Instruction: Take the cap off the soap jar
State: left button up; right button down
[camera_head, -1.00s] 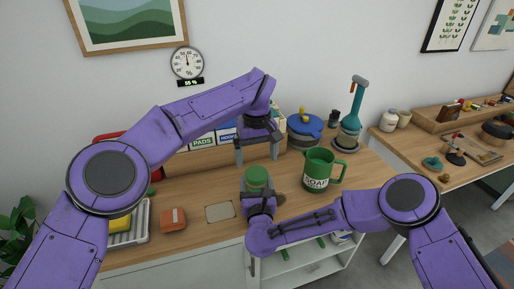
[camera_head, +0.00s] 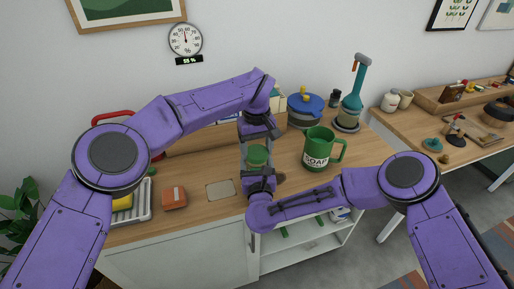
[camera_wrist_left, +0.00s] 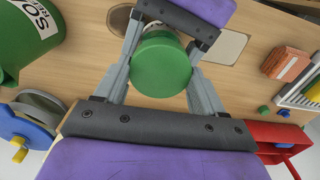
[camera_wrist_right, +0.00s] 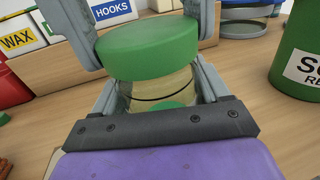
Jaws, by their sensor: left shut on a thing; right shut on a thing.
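The soap jar is a clear glass jar (camera_wrist_right: 160,92) with a green cap (camera_wrist_right: 150,48) seated on top. It stands upright between my two grippers, and the cap also shows in the head view (camera_head: 257,154) and the left wrist view (camera_wrist_left: 162,66). My left gripper (camera_head: 257,148) comes from above, its fingers shut on the sides of the cap. My right gripper (camera_head: 259,172) comes from the front, lower down, its fingers shut on the jar's glass body. In the head view, my grippers hide most of the glass.
A green mug (camera_head: 319,146) labelled SOAP stands right of the jar.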

pick_arm(q)
jog(key=n, duration=1.5)
jog(key=shift+r, duration=0.1)
jog(key=n, duration=0.5)
jog(key=shift+n, duration=0.4)
jog(key=n, duration=0.9)
jog(key=shift+s, duration=0.1)
jog(key=n, duration=1.2)
jog(key=shift+d+n, duration=0.1)
jog(key=shift+n, duration=0.2)
jog(key=n, duration=0.5)
jog(key=shift+n, duration=0.4)
jog(key=n, duration=0.5)
jog(key=shift+r+n, duration=0.1)
jog(key=shift+n, duration=0.3)
jog(key=shift+r, duration=0.1)
